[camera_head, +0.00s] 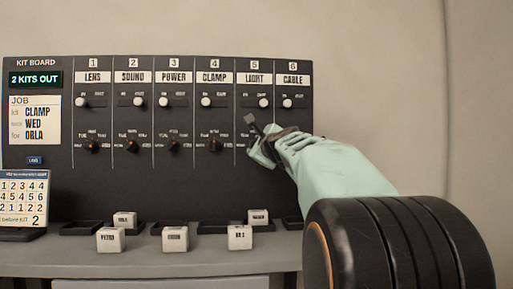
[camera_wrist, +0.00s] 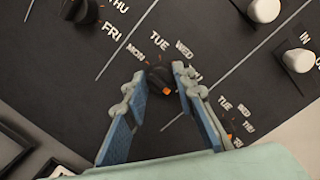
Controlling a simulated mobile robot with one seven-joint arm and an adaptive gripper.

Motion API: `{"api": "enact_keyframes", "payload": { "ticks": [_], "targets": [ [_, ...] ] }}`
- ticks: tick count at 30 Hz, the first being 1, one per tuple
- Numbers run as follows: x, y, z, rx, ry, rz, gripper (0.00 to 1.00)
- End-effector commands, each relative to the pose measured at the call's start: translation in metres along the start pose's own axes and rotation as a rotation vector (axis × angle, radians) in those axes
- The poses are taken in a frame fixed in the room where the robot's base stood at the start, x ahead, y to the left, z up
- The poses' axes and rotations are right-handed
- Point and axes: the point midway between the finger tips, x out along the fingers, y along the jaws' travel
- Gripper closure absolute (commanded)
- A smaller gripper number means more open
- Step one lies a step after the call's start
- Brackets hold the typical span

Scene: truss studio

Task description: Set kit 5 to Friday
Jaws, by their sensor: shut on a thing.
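The black kit board (camera_head: 190,185) stands upright at the back, with numbered columns. Column 5, LIGHT (camera_head: 255,79), has its white slide knob (camera_head: 263,102) on the right. My gripper (camera_head: 258,136) reaches the lower part of column 5 from the right and hides most of its day dial. In the wrist view the dark day dial (camera_wrist: 158,77) sits between the fingers of my gripper (camera_wrist: 157,92), which is shut on it. MON, TUE and WED show around it; the other day words are partly covered.
A job card (camera_head: 34,120) reads CLAMP, WED, ORLA. Name blocks (camera_head: 240,237) and a calendar (camera_head: 22,200) stand on the shelf below.

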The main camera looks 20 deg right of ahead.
Motion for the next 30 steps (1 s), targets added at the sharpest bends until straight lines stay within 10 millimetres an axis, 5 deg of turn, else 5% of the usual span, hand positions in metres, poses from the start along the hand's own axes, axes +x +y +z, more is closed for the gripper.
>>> {"api": "enact_keyframes", "payload": {
  "ticks": [17, 18, 21, 30],
  "targets": [
    [-0.0005, -0.0027, 0.0015, 0.030, -0.003, -0.008, 1.00],
    [-0.0005, -0.0027, 0.0015, 0.029, -0.003, -0.008, 0.71],
    [-0.0005, -0.0023, 0.0013, 0.029, -0.003, -0.007, 0.60],
    [-0.0009, -0.0011, 0.0004, 0.028, -0.002, -0.004, 0.58]
  ]
}}
